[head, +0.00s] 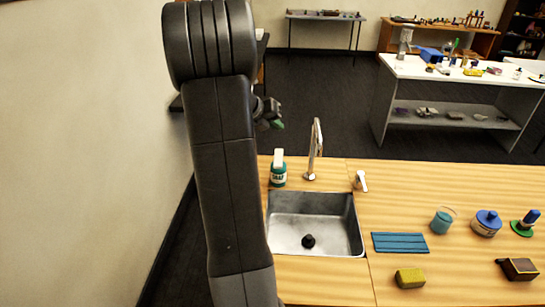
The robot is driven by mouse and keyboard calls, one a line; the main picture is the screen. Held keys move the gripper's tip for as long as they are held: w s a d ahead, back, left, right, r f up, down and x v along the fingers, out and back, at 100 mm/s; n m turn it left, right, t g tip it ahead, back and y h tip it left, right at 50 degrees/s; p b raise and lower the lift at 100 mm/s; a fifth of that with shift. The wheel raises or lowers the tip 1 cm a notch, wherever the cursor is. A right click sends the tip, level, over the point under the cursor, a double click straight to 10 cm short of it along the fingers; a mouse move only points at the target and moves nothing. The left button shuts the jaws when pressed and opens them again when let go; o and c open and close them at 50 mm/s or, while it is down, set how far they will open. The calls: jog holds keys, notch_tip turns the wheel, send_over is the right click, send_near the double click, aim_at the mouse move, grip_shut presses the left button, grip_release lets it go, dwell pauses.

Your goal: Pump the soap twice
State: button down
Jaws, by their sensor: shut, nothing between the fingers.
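The soap bottle (278,178) is green with a white pump top and a pale label. It stands upright on the wooden counter (420,185), at the back left of the sink. My gripper (275,124), dark with green at its tip, shows partly from behind my arm. In the picture it is above the bottle and apart from it. It is shut and holds nothing. Part of it is hidden by my arm, and its distance from the bottle is hard to tell.
A steel sink (357,225) with a tall faucet (315,150) and a white lever (361,181) lies beside the bottle. A blue ribbed mat (400,243), a yellow sponge (410,278), a teal cup (441,222) and a blue-lidded jar (487,223) stand to the right.

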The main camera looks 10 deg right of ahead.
jog(key=shift+f, duration=0.15)
jog(key=b, duration=0.7)
send_over(280, 156)
jog(key=a, duration=0.2)
jog(key=f, duration=0.4)
jog(key=s+f, duration=0.1)
jog(key=f, duration=0.1)
jog(key=shift+d, duration=0.2)
jog(key=shift+f+b, duration=0.8)
jog(key=shift+f, duration=0.5)
jog(key=shift+f, duration=0.15)
jog(key=shift+f, duration=0.25)
jog(key=shift+f+b, duration=0.45)
jog(key=shift+f, duration=0.45)
dwell(0.8)
jog(key=shift+r, duration=0.15)
jog(key=shift+r+p, duration=1.2)
jog(key=shift+p, duration=0.25)
